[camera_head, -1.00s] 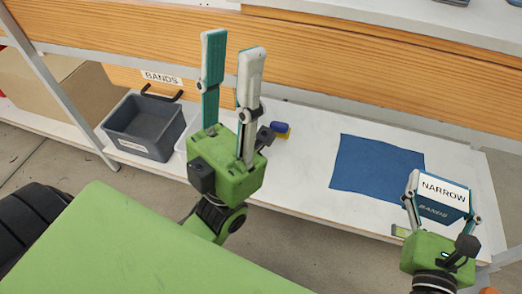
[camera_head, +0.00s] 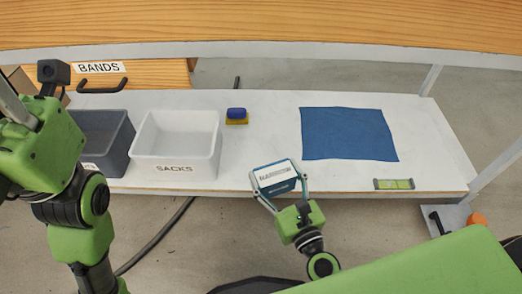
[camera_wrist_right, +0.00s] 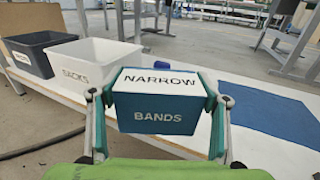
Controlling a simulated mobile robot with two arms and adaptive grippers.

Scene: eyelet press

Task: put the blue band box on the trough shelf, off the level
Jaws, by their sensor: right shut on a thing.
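The blue band box (camera_head: 277,178) has a white top marked NARROW and a blue front marked BANDS. My right gripper (camera_head: 280,188) is shut on it, one finger on each side, at the front edge of the trough shelf (camera_head: 265,145). In the right wrist view the box (camera_wrist_right: 158,115) sits level between the fingers (camera_wrist_right: 157,105); whether it touches the shelf I cannot tell. The level (camera_head: 394,184), with a yellow-green middle, lies at the shelf's front right, apart from the box. My left arm is at the left edge of the head view; its fingertips are out of sight.
A white SACKS bin (camera_head: 176,143) and a dark grey bin (camera_head: 104,140) stand on the shelf's left. A blue and yellow block (camera_head: 237,116) is beside them. A blue cloth (camera_head: 347,134) lies right of centre. White shelf between block and cloth is bare.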

